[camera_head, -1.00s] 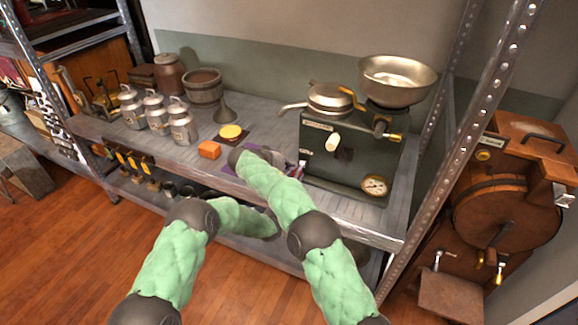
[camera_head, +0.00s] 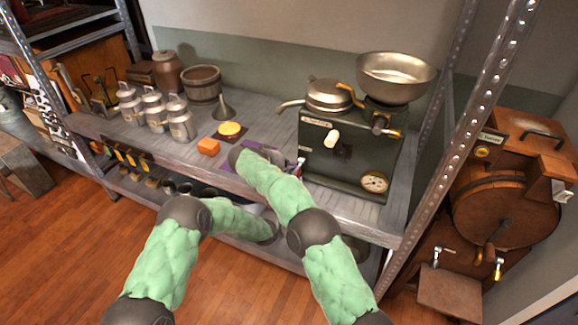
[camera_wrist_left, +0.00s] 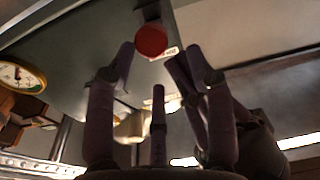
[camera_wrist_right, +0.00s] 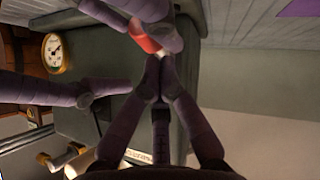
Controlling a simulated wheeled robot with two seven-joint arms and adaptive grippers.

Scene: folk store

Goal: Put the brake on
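The dark green machine (camera_head: 325,168) stands at the right end of the shelf, with a round gauge (camera_head: 375,183) and a pale knob on its front. A red round-ended knob (camera_wrist_left: 151,40) shows on its side; it also shows in the right wrist view (camera_wrist_right: 144,36). My left gripper (camera_wrist_left: 153,66) is open, with its fingers spread near the red knob; I cannot tell whether they touch it. My right gripper (camera_wrist_right: 160,60) has its fingertips together close beside the knob, with nothing clear between them.
A metal bowl (camera_head: 396,76) and a spouted lid sit on top of the machine. An orange block (camera_head: 208,147), a yellow disc (camera_head: 229,129) and several metal cans stand to the left. A shelf post (camera_head: 437,150) rises right of the machine.

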